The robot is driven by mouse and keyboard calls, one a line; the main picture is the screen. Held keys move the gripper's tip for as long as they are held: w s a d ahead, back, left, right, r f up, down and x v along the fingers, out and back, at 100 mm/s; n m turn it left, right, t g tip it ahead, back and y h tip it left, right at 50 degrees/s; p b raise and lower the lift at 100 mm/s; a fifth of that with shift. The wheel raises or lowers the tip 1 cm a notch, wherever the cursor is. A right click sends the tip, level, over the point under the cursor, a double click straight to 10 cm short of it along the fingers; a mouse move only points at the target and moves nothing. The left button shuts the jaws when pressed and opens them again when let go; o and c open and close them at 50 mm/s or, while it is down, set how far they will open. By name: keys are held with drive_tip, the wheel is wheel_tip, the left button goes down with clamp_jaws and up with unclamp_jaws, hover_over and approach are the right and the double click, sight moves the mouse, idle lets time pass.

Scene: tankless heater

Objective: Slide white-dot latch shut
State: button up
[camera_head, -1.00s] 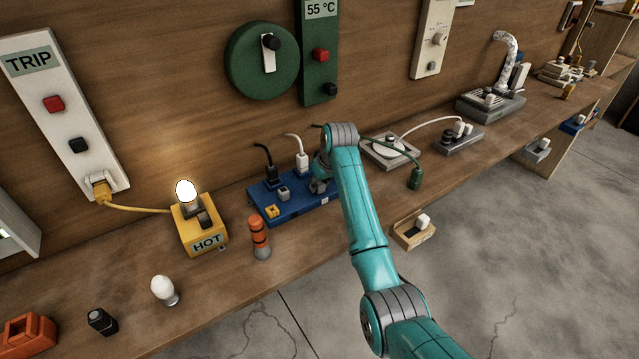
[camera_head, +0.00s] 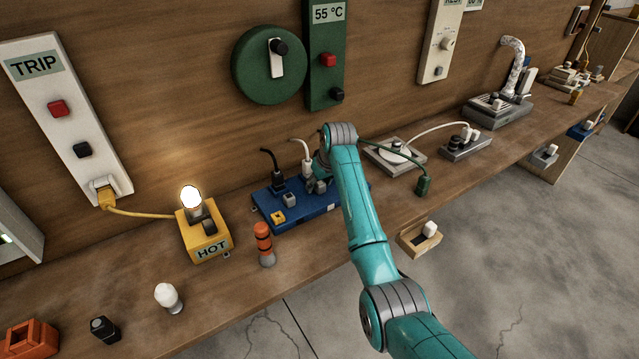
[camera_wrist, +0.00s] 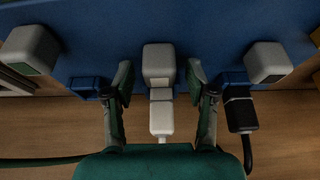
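A blue socket box (camera_head: 335,205) lies on the bench with grey latch blocks, a black plug (camera_head: 279,186) and a white plug (camera_head: 307,168). In the wrist view, a grey latch block (camera_wrist: 158,62) sits between the fingers, with the white plug (camera_wrist: 161,122) just below it. My gripper (camera_wrist: 159,85) is open, one finger on either side, with small gaps to the block. In the head view my gripper (camera_head: 318,177) is over the box, partly hidden by my arm. I cannot make out a white dot on the centre block.
An orange-striped post (camera_head: 264,243) and a yellow HOT box (camera_head: 207,238) stand left of the blue box. A green cable crosses behind my arm.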

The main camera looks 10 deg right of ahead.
drive_tip(key=v, duration=1.2)
